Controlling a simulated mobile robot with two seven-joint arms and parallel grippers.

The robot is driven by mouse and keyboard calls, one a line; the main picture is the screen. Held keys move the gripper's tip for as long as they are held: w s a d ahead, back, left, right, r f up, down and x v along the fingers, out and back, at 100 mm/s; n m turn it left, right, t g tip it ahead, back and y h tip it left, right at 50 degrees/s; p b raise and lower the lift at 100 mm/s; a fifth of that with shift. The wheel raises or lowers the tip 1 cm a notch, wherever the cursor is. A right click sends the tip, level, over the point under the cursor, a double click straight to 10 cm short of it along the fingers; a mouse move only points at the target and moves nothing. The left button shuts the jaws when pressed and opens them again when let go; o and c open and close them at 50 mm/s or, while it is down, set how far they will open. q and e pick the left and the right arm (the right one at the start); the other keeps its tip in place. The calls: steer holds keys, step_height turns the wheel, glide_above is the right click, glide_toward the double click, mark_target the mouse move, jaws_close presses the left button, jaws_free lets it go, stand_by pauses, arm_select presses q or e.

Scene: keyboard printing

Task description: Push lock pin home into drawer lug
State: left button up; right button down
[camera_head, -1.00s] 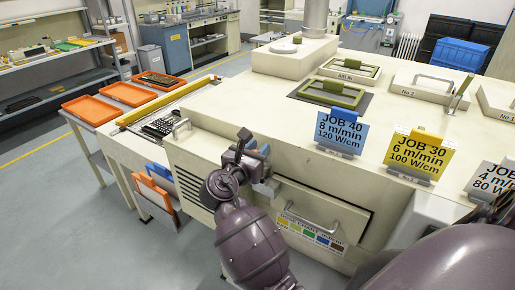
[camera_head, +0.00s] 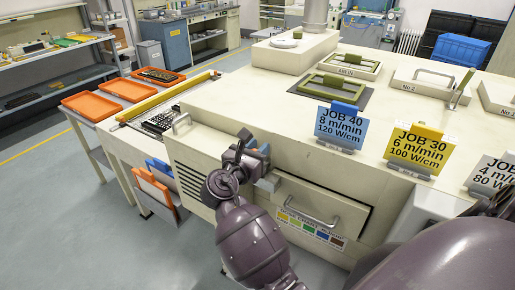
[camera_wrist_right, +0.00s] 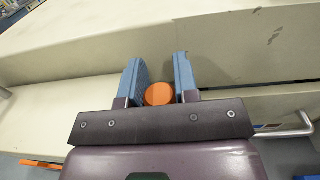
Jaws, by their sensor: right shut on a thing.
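My right gripper (camera_head: 257,165) is at the cream machine's front, beside the upper left corner of the drawer (camera_head: 345,208). In the right wrist view its two blue fingers (camera_wrist_right: 159,75) are on either side of a round orange lock pin head (camera_wrist_right: 158,95), and the gripper is shut on it. The pin's shank is hidden, so I cannot tell how deep it sits. A small grey block (camera_head: 269,183), perhaps the drawer lug, shows just below the fingers in the head view. The drawer front looks closed or nearly so. My left gripper is not in view.
The drawer handle (camera_head: 312,213) sticks out to the right of my gripper. Job cards, such as the blue one (camera_head: 340,130), stand along the machine edge. Orange trays (camera_head: 93,107) lie on the left. The floor in front is clear.

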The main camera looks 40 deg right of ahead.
steer(key=shift+r+p, duration=0.3)
steer(key=shift+r, duration=0.4)
stand_by(0.6)
steer(key=shift+f+b, duration=0.35)
steer(key=shift+f, duration=0.45)
stand_by(0.7)
steer(key=c, duration=0.8)
jaws_free()
steer(key=shift+f, duration=0.1)
steer(key=shift+f, duration=0.1)
